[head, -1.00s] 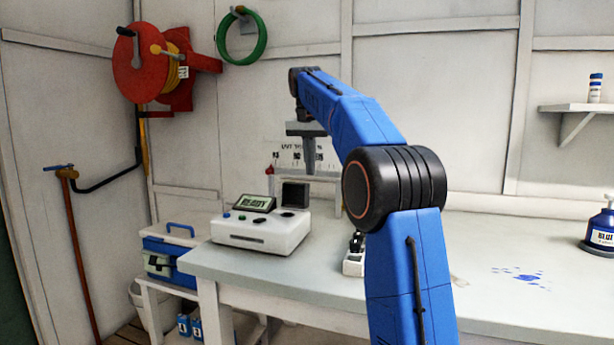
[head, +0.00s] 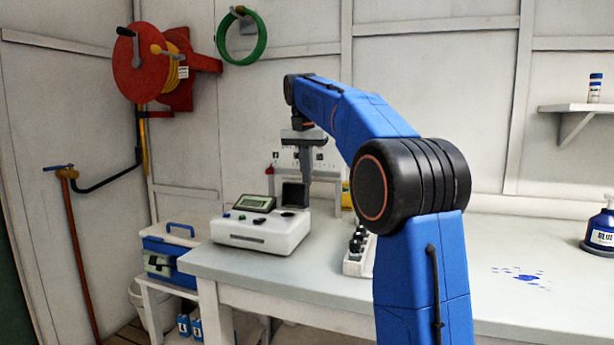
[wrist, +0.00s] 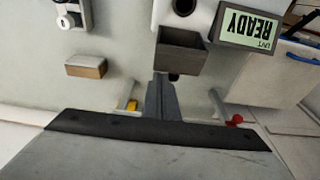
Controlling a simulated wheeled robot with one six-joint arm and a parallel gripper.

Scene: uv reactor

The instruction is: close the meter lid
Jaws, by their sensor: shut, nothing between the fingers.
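The meter is a white box (head: 262,236) on the left end of the bench, with a small tilted display (head: 254,203) that reads READY in the wrist view (wrist: 248,25). Its dark square lid (head: 294,196) stands open and upright at the back right of the box. In the wrist view the lid (wrist: 180,57) stands beside a round dark well (wrist: 183,7). My gripper (head: 307,180) is shut and empty, pointing down at the lid's wall side. In the wrist view its fingertips (wrist: 162,78) are close to the lid's back; contact cannot be told.
A white holder with dark knobs (head: 357,252) stands right of the meter, partly hidden by my arm. A small brown-and-white block (wrist: 87,67) lies on the bench. A blue-labelled bottle (head: 601,232) stands far right. The bench front between is mostly clear.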

